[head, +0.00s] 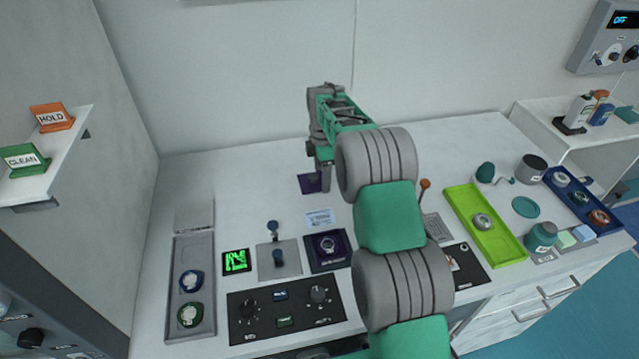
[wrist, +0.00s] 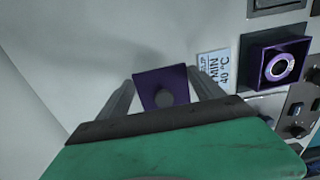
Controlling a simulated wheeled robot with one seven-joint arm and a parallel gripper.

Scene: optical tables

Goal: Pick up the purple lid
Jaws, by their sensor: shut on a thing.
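The purple lid (head: 308,184) is a flat dark square at the back middle of the white table, partly hidden by my gripper (head: 322,183) in the head view. In the wrist view the lid (wrist: 158,80) sits between the two fingers of my gripper (wrist: 161,80), with a round grey knob on it. My gripper is shut on the lid. I cannot tell whether the lid touches the table. A dark purple open box (head: 343,260) with a round ring-like part inside stands nearer the front; it also shows in the wrist view (wrist: 250,74).
A small label card (head: 319,218) lies between the lid and the box. A grey tray (head: 205,246) with round parts is at left. A black knob panel (head: 262,325) is at the front. A green tray (head: 462,205) is at right. The table's back left is clear.

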